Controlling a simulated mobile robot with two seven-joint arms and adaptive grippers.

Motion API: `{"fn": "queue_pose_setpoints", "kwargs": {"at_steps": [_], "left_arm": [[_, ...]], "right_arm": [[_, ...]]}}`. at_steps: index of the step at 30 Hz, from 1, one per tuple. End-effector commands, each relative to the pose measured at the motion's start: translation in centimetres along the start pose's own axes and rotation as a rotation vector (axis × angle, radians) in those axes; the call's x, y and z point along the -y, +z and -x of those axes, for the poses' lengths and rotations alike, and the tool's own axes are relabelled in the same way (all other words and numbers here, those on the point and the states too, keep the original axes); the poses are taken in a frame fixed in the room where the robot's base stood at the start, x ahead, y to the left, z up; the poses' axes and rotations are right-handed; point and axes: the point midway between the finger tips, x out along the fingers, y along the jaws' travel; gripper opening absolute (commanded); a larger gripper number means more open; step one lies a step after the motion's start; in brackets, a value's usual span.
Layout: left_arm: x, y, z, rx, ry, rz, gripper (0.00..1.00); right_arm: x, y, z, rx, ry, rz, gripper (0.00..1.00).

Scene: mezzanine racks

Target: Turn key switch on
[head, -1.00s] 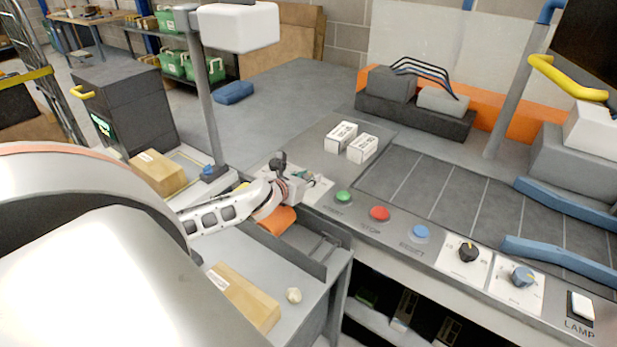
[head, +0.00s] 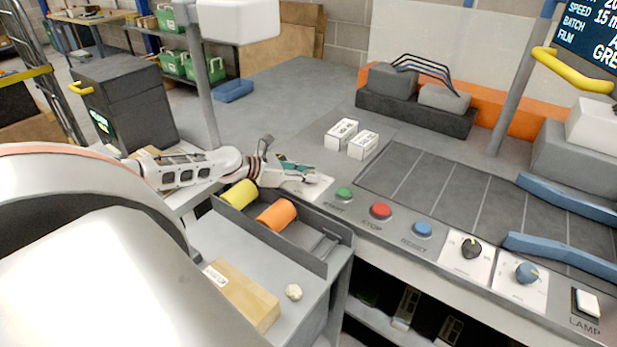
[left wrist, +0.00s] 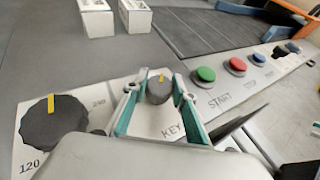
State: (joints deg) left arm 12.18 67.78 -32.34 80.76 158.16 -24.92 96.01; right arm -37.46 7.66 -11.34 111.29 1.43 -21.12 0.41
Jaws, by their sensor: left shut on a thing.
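The key switch is a dark round knob (left wrist: 159,90) with a yellow mark, on a white plate lettered KEY (left wrist: 172,131). In the left wrist view the mark points toward the top of the picture. My left gripper (left wrist: 156,92) has its green-edged fingers on both sides of the knob and is shut on it. In the head view the left gripper (head: 296,168) reaches down over the white key plate (head: 318,187), and the knob itself is hidden there. My right gripper is not in view.
Green START (head: 344,194), red STOP (head: 380,211) and blue RESET (head: 422,230) buttons stand right of the plate. A larger dial (left wrist: 53,125) is close left of the gripper. Two white boxes (head: 341,134) sit behind. A lit display (head: 590,35) hangs top right.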

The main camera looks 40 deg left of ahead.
Motion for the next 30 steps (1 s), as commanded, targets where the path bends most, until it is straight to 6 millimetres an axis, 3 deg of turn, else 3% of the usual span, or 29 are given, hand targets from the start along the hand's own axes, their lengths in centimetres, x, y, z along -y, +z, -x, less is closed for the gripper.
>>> {"fn": "queue_pose_setpoints", "kwargs": {"at_steps": [5,18,30], "left_arm": [[-0.2,-0.2,-0.1,0.003,-0.09,-0.039,0.05],[0.0,0.1,-0.1,0.003,-0.204,-0.086,0.05],[0.0,0.2,0.0,0.004,-0.212,-0.09,0.05]], "right_arm": [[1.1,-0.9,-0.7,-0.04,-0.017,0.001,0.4],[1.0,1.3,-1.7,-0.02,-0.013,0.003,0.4],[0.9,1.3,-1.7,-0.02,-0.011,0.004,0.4]]}}
